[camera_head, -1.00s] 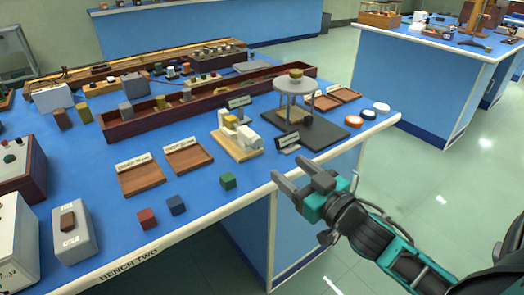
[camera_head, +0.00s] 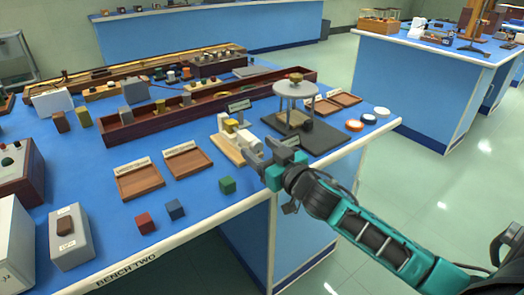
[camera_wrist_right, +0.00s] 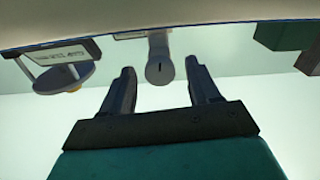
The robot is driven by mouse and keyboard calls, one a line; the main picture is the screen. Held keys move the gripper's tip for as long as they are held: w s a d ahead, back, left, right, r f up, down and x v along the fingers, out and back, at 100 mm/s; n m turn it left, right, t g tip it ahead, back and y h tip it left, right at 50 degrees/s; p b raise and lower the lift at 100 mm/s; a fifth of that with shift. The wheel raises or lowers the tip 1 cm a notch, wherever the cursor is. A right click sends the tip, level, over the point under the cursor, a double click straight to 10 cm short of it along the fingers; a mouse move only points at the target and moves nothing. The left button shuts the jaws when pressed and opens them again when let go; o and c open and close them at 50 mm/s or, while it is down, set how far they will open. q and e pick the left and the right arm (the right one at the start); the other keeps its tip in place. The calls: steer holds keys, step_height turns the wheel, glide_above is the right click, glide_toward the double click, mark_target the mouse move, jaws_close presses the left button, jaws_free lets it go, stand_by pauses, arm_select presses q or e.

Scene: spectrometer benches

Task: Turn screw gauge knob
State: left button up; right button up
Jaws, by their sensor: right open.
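The screw gauge (camera_head: 238,141) sits on a pale base near the front edge of the blue bench. It has white blocks and a yellow part on top. In the right wrist view, a grey round knob (camera_wrist_right: 158,66) with a dark slot shows between the fingertips, with gaps on both sides. I cannot tell whether the fingertips reach its depth. My right gripper (camera_head: 263,157) is open and empty, right in front of the gauge; its fingers hide part of the gauge's near end. My left gripper is not in view.
A round-topped stand (camera_head: 296,90) on a dark plate is just right of the gauge. Wooden trays (camera_head: 140,181) are further left. White and orange discs (camera_head: 354,125) lie on the right.

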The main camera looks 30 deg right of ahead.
steer(key=c, duration=1)
steer(key=shift+c, duration=0.2)
